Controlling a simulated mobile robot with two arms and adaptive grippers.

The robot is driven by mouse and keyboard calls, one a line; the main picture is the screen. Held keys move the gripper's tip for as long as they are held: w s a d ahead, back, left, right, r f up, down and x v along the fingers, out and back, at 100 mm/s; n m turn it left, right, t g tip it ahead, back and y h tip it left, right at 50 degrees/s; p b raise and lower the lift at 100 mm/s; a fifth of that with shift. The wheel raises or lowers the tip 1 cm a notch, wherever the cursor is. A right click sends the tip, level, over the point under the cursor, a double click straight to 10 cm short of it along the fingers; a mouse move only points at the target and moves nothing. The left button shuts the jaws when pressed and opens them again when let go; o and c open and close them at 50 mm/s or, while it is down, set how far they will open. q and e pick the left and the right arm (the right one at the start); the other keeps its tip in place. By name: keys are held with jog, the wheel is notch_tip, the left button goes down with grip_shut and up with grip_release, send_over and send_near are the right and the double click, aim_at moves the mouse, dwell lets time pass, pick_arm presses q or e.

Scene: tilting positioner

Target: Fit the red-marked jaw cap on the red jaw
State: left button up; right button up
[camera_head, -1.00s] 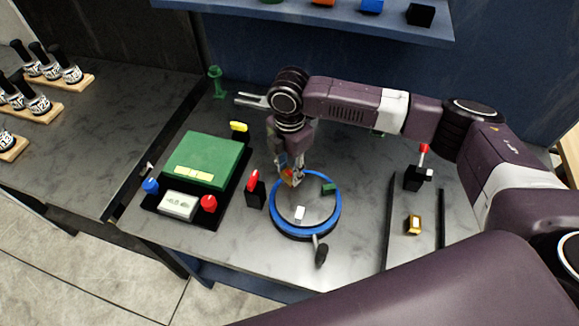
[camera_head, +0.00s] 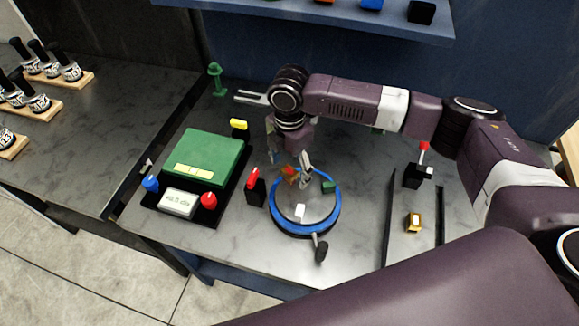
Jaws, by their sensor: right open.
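A blue-rimmed round turntable (camera_head: 273,212) stands in the middle of the bench. At its back edge is a small orange-red piece (camera_head: 290,173), partly hidden by my gripper; I cannot tell the red jaw from a cap there. A white jaw (camera_head: 300,212) sits at its front and a green one (camera_head: 328,187) at its right. My right gripper (camera_head: 288,163) is open above the back edge, its fingers spread to either side of the orange-red piece. My left gripper is out of view.
A green box (camera_head: 205,155) with red and blue knobs stands left. A red-topped black block (camera_head: 255,187) stands close to the turntable's left. A black handle (camera_head: 321,250) sticks out in front. A yellow block (camera_head: 414,222) lies between dark rails at right.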

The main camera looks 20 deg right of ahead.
notch_tip(320, 180, up, 3)
jog(key=p, duration=0.3)
jog(key=shift+f, duration=0.15)
jog(key=shift+r+p, duration=0.6)
jog(key=shift+r, duration=1.6)
